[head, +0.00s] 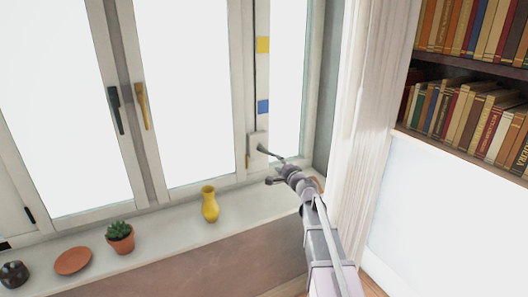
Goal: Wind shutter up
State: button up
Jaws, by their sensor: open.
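A white winder box (256,146) is fixed low on the window frame, with a dark crank handle (265,151) sticking out to the right. A thin dark strap runs up from the box, past a blue marker (263,106) and a yellow marker (263,45). The panes are bright white and no shutter edge shows. My gripper (277,171) is open at the lower right of the winder, its upper finger close to the crank's end. I cannot tell whether they touch.
On the sill (165,232) stand a yellow vase (210,205), a potted succulent (120,238), a terracotta saucer (73,261) and a dark pot (14,274). Window handles (142,105) stick out mid-frame. A pale curtain (362,120) hangs right of my arm, beside bookshelves (465,75).

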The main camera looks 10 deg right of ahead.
aim_at(266, 152)
jog(key=n, duration=1.5)
jog(key=s+n, duration=0.1)
jog(key=n, duration=0.6)
jog(key=shift+d+f+n, duration=0.1)
jog(key=shift+d+n, duration=0.2)
jog(key=shift+w, duration=0.15)
jog(key=x, duration=1.3)
jog(key=shift+w+a, duration=0.15)
jog(key=shift+w, duration=0.15)
grip_shut()
